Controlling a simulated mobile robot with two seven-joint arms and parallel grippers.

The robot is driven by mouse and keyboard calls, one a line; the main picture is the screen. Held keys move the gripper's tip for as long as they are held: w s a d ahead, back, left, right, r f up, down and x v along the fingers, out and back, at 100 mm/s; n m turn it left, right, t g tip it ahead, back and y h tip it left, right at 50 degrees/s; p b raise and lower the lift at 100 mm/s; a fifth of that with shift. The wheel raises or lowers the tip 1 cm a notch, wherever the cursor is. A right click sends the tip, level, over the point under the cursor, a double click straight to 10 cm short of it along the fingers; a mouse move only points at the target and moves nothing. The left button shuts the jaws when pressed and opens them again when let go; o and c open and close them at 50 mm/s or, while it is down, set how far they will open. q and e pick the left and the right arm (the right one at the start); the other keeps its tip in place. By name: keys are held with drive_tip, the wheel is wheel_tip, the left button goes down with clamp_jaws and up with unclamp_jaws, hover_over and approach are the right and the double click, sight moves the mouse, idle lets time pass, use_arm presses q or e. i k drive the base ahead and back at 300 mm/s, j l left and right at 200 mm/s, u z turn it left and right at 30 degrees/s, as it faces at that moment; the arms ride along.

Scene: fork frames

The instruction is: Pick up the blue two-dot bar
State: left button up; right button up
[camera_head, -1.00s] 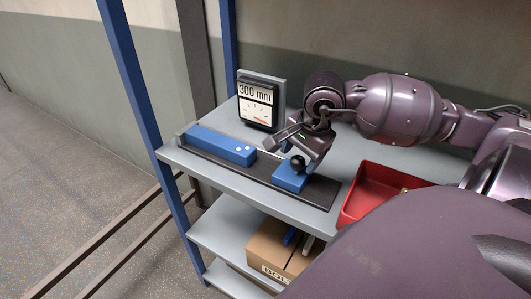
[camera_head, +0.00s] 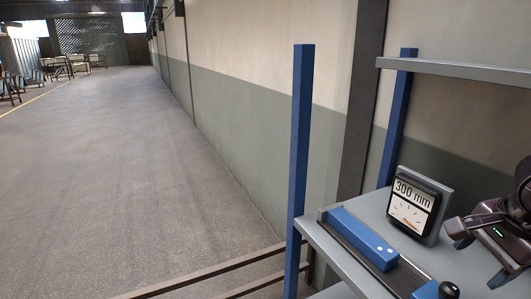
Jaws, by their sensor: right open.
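The blue two-dot bar (camera_head: 362,238) lies lengthwise in a dark channel (camera_head: 400,282) along the front of the grey shelf. Its two white dots are at the end nearer me. My right gripper (camera_head: 478,258) is at the right edge, above the shelf and to the right of the bar. Its fingers are apart with nothing between them, and it does not touch the bar. Part of it is cut off by the picture edge. My left gripper is not in view.
A gauge reading "300 mm" (camera_head: 411,204) stands behind the bar. A blue block (camera_head: 427,291) with a black knob (camera_head: 449,290) sits in the same channel, partly cut off. A blue post (camera_head: 301,150) rises at the shelf's left corner. Open floor (camera_head: 140,170) lies left.

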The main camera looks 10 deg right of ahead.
sight(375, 249)
drive_tip(key=k+j, duration=0.2)
drive_tip(key=j, duration=0.15)
drive_tip(key=k+j, duration=0.25)
drive_tip(key=j, duration=0.15)
drive_tip(key=k+j, duration=0.2)
drive_tip(key=j, duration=0.15)
